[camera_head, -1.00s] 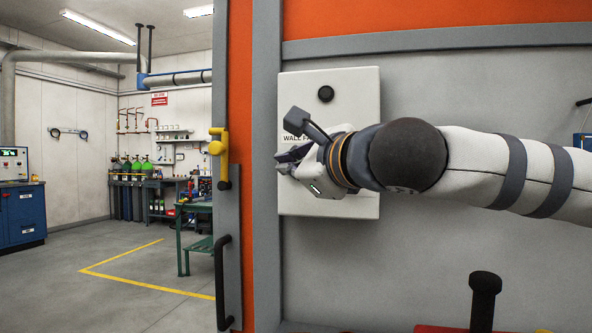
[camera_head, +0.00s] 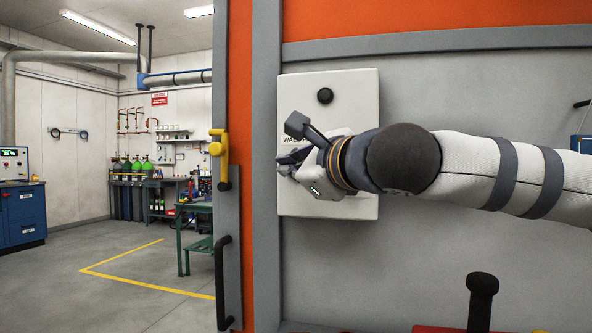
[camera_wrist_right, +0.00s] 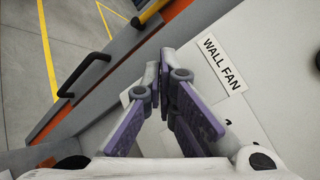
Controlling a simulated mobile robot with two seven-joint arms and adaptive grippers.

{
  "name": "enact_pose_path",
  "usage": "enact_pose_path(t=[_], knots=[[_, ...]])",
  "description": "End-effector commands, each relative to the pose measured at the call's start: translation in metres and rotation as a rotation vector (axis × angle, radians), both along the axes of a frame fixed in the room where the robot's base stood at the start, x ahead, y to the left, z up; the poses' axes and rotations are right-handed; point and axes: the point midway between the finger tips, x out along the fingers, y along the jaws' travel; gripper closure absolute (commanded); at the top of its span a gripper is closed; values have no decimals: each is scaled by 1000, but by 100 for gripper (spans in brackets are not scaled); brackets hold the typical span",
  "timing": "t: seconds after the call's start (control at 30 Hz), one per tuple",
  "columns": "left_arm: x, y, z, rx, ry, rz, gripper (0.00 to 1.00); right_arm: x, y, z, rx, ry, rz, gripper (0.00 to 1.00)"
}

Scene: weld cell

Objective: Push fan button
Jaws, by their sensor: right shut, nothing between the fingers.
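A pale grey control box (camera_head: 350,85) is on the grey wall panel. A round black button or knob (camera_head: 325,95) sits near its top, and a dark round part (camera_wrist_right: 318,60) shows at the right edge of the right wrist view. The "WALL FAN" label (camera_wrist_right: 222,62) is readable there, but mostly covered in the head view. My right gripper (camera_head: 284,161) is in front of the box's lower left part; its fingertips (camera_wrist_right: 165,62) are together and empty. The gripper hides part of the box face, and I cannot tell whether the fingertips touch it. My left gripper is not in view.
A grey frame post (camera_head: 266,200) and an orange edge stand left of the box. A yellow lever (camera_head: 218,150) and black handle (camera_head: 222,280) are further left. A black-capped post (camera_head: 482,290) rises at lower right. Open floor (camera_head: 120,275) lies left.

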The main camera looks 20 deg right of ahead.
Motion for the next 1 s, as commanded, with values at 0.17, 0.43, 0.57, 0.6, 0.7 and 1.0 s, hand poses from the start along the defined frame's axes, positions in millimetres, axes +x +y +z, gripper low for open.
enact_pose_path(t=[0.17, 0.43, 0.57, 0.6, 0.7, 1.0], knots=[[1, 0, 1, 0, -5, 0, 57, 0, 0, 1, -1, -2, 1, 100], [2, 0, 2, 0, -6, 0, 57, 1, -1, 1, 0, -1, 1, 100], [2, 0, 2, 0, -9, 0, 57, 3, -2, 1, 0, -1, 2, 100], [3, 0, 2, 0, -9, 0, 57, 3, -2, 1, 0, -1, 2, 100], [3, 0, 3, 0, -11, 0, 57, 4, -3, 1, 0, -1, 2, 100], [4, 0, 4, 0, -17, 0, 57, 4, -3, 2, -1, -2, 1, 100]])
